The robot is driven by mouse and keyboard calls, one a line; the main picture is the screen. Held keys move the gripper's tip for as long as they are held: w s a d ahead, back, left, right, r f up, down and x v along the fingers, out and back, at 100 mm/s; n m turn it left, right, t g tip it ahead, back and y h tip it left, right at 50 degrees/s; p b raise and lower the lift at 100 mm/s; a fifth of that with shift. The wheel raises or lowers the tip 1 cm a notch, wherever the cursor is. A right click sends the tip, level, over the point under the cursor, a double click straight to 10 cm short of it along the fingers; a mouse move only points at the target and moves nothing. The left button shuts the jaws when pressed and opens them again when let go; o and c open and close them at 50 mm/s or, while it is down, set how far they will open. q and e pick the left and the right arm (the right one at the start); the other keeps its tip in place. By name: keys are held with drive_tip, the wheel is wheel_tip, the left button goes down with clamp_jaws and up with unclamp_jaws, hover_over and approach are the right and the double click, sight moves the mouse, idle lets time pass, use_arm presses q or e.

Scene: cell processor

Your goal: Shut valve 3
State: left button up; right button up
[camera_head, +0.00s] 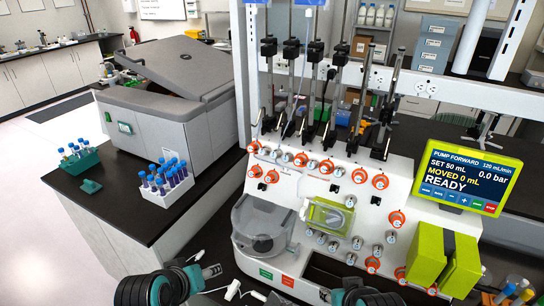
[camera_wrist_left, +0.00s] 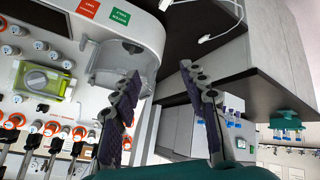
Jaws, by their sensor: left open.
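The white cell processor (camera_head: 283,183) carries several valves with orange rings, including one at the right edge (camera_head: 397,219) and one at the upper left (camera_head: 254,147). Their numbers are too small to read, so I cannot tell which is valve 3. The left wrist view shows the panel upside down, with orange-ringed valves (camera_wrist_left: 51,129) at the left. My left gripper (camera_head: 212,280) is open and empty in front of the machine's lower left; its two fingers show apart in the wrist view (camera_wrist_left: 158,88). My right arm is at the bottom edge, its fingers unclear.
A screen (camera_head: 467,180) reads "PUMP FORWARD", "READY". A clear round vessel (camera_head: 262,232) and green block (camera_head: 327,216) sit on the front; green pump heads (camera_head: 440,258) jut out at right. A centrifuge (camera_head: 175,110) and tube racks (camera_head: 170,186) stand left.

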use_arm(q)
drive_tip(key=w+d+r+n+t+h, duration=0.1)
drive_tip(key=w+d+r+n+h, duration=0.1)
drive_tip(key=w+d+r+n, duration=0.35)
drive_tip(key=w+d+r+n+t+h, duration=0.1)
drive_tip(key=w+d+r+n+h, duration=0.15)
drive_tip(key=w, duration=0.65)
drive_tip(key=n+t+h, duration=0.2)
drive_tip(key=n+h, duration=0.1)
drive_tip(key=n, duration=0.5)
approach(273, 155)
drive_tip(key=w+d, duration=0.1)
drive_tip(key=x, duration=0.2)
drive_tip(key=b+x, duration=0.1)
drive_tip(key=x, duration=0.3)
drive_tip(key=shift+w+d+f, duration=0.15)
drive_tip(key=shift+w+f, duration=0.05)
drive_tip(key=shift+f, duration=0.15)
drive_tip(key=shift+w+d+b, duration=0.3)
drive_tip(key=shift+w, duration=0.15)
clamp_jaws()
